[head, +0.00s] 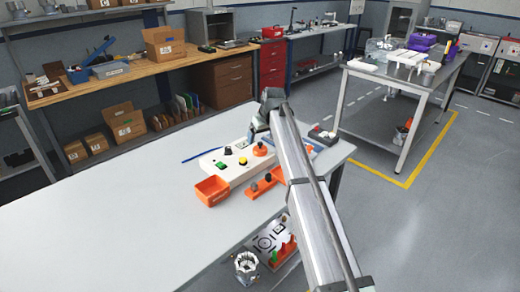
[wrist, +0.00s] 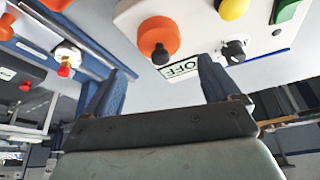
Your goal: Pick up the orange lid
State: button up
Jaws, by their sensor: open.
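A round orange piece with a dark knob (head: 261,149), which looks like the orange lid, sits on the white control box (head: 222,167) on the table. The wrist view shows this orange piece (wrist: 158,36) up close, left of the middle. My gripper (wrist: 164,68) is open, its two blue fingers apart with nothing between them. The orange piece appears beyond the fingertips, apart from them. In the head view the fingertips are hard to make out beside my arm.
The box also carries a yellow button (head: 243,161), a green switch (head: 221,165) and a black knob (wrist: 235,51). An orange bin (head: 211,191) and an orange holder (head: 264,184) stand in front. A dark tray (head: 322,136) lies right. The table's left side is clear.

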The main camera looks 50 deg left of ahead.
aim_at(260, 143)
jog(key=x, duration=0.4)
jog(key=shift+f, duration=0.3)
jog(key=shift+s, duration=0.1)
jog(key=c, duration=1.1)
